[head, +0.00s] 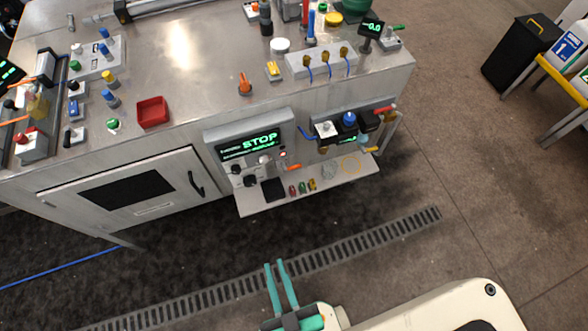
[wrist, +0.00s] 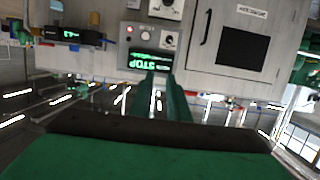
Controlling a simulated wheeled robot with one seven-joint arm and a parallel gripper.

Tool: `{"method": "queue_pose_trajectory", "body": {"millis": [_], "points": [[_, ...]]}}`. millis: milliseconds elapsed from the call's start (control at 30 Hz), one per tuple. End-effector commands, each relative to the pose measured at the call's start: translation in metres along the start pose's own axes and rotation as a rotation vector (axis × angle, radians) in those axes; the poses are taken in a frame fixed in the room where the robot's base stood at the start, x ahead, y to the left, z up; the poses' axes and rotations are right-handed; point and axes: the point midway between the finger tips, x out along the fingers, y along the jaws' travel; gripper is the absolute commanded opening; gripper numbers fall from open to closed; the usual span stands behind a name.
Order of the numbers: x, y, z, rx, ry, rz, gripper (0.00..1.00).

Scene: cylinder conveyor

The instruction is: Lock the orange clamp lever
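My gripper (head: 274,264) is in front of the bench, above the floor and well short of the bench. Its two teal fingers are apart with a narrow empty gap; they also show in the wrist view (wrist: 157,77). A small orange lever-like piece (head: 292,167) sticks out at the lower right of the STOP panel. An upright orange piece (head: 245,84) stands on the bench top near its front edge. I cannot tell for sure which is the clamp lever. The gripper touches neither.
The STOP display (head: 249,146) is on the bench front, and appears upside down in the wrist view (wrist: 152,62). A low shelf (head: 330,181) with small parts juts out below it. A cabinet door (head: 150,205) is left of it. A red tray (head: 152,112) sits on top. The floor between is clear.

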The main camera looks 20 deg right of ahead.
Motion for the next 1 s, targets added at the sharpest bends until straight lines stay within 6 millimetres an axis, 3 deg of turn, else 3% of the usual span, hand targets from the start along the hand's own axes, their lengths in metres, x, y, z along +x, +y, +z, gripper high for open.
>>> {"method": "queue_pose_trajectory", "body": {"millis": [167,600,1000], "points": [[0.026,0.015,0.022,-0.010,-0.037,0.042,0.00],[0.121,0.071,0.088,-0.025,-0.193,0.131,0.00],[0.207,0.123,0.111,-0.007,-0.300,0.122,0.00]]}}
